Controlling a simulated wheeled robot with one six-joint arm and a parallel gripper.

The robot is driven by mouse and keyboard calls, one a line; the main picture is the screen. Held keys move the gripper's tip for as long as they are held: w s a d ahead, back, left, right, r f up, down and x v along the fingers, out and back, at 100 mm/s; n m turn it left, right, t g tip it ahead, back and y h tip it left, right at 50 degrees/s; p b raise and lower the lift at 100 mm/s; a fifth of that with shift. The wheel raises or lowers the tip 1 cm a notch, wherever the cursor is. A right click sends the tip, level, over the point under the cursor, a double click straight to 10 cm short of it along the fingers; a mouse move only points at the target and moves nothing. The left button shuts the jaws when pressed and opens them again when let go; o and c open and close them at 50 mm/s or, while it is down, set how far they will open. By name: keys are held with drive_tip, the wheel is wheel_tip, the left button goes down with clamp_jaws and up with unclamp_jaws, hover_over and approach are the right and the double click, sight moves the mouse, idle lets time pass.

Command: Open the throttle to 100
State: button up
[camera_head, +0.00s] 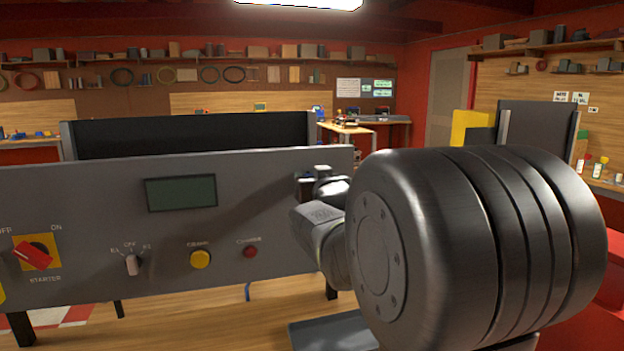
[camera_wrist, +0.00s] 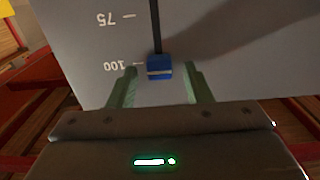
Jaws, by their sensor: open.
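The throttle is a blue slider knob (camera_wrist: 159,68) on a dark vertical slot in a grey panel, seen in the wrist view. The knob stands level with the 100 mark, at the slot's end nearest my gripper; the 75 mark lies farther up the picture. My gripper (camera_wrist: 158,85) is open, its two green fingers on either side of the knob and a little short of it, with gaps on both sides. In the head view my arm hides the throttle and the gripper's fingers.
The grey control panel (camera_head: 100,217) carries a blank display (camera_head: 181,193), a red starter switch (camera_head: 34,255), a small selector (camera_head: 132,264), a yellow button (camera_head: 200,259) and a red button (camera_head: 250,252). A dark screen (camera_head: 195,136) stands behind it. Wooden floor shows below.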

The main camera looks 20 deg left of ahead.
drive_tip(key=v, duration=1.3)
drive_tip(key=shift+s+d, duration=0.25)
drive_tip(key=shift+s, duration=0.05)
drive_tip(key=x, duration=1.4)
drive_tip(key=shift+f, duration=0.15)
drive_tip(key=shift+s, duration=0.1)
